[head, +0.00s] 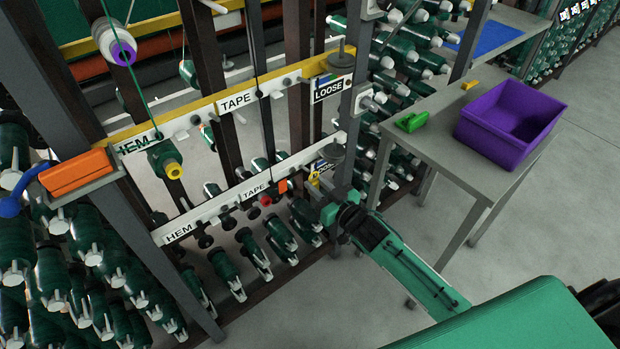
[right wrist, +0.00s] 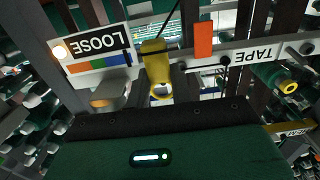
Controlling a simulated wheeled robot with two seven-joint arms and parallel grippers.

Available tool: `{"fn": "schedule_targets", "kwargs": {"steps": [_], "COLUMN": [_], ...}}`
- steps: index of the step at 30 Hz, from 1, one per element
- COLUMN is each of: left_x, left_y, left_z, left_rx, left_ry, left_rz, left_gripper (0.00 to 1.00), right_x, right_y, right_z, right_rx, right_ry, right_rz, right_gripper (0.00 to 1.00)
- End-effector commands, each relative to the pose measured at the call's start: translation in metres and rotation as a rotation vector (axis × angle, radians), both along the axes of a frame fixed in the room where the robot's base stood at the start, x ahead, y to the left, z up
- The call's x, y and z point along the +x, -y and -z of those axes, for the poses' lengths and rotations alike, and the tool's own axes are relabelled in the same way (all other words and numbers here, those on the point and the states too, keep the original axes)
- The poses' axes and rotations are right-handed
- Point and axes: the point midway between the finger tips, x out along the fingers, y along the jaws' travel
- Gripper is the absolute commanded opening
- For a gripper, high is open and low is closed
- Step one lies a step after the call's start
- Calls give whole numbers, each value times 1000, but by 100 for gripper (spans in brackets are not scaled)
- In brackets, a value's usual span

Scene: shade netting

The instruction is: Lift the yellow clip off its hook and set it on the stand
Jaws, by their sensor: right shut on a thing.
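The yellow clip (head: 314,180) is at the lower rail beside the lower LOOSE label, close to the rail. It also shows in the right wrist view (right wrist: 158,75), hanging in front of the rail next to the LOOSE sign. My right gripper (head: 327,193) is shut on the yellow clip at the rail; its fingers are small and partly hidden in the head view. I cannot tell whether the clip is still on its hook. A grey stand (head: 437,140) with a flat top is to the right. My left gripper is not in view.
On the stand lie a green clip (head: 411,122), a small yellow piece (head: 470,85) and a purple bin (head: 487,139). An orange clip (head: 283,186) and a red one (head: 266,200) are left along the lower rail. Rack uprights and thread cones crowd behind. The stand's front has bare room.

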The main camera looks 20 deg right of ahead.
Motion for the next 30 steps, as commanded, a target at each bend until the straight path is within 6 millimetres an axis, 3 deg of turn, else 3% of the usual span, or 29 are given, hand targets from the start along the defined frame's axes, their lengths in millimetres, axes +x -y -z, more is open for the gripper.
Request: {"fn": "schedule_targets", "kwargs": {"steps": [9, 15, 21, 30], "left_x": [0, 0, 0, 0], "left_y": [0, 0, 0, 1], "left_z": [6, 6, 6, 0], "left_rx": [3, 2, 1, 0], "left_ry": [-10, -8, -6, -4], "left_rz": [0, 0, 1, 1], "left_gripper": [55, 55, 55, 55], "right_x": [-70, -104, -124, -131], "right_y": [25, 38, 45, 48], "right_z": [1, 1, 0, -4], "right_rx": [0, -2, 0, 0], "right_ry": [-3, -2, -1, 0], "right_rz": [0, 0, 0, 0], "right_gripper": [1, 1, 1, 1]}}
